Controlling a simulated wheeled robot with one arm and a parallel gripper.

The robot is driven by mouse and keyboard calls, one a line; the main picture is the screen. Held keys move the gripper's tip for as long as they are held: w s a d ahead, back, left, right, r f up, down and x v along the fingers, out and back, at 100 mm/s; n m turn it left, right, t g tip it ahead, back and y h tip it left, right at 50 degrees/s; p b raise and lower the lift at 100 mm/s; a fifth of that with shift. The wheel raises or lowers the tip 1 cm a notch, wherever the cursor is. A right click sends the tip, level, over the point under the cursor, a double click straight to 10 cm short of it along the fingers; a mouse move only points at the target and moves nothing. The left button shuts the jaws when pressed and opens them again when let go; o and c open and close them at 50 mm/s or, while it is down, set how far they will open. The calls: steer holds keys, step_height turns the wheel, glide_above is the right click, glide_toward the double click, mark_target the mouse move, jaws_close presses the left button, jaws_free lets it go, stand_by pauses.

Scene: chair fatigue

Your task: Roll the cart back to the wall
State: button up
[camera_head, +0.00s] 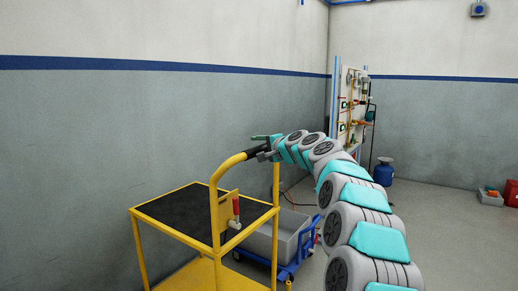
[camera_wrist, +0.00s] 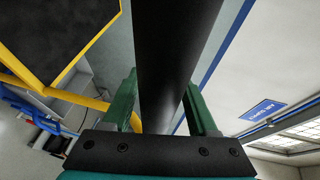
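The cart (camera_head: 205,257) is a yellow frame with a black top deck, standing in the lower middle of the head view. Its raised handle ends in a black grip (camera_head: 256,151). My gripper (camera_head: 266,146) is at this grip. In the wrist view the black grip (camera_wrist: 175,45) runs between the two green fingers of my gripper (camera_wrist: 160,95), one finger on each side. Whether the fingers press on it is not clear. The grey-green wall (camera_head: 90,140) with a blue stripe is behind and left of the cart.
A grey bin on a blue trolley (camera_head: 287,240) stands just right of the cart. Farther back are a tool panel (camera_head: 350,105), a blue canister (camera_head: 383,172) and a red box in a grey crate (camera_head: 490,196). The floor at right is open.

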steer(key=shift+o, duration=0.4)
steer(key=shift+d, duration=0.15)
steer(key=shift+v, duration=0.85)
steer(key=b+v, duration=0.1)
steer(key=v, duration=0.5)
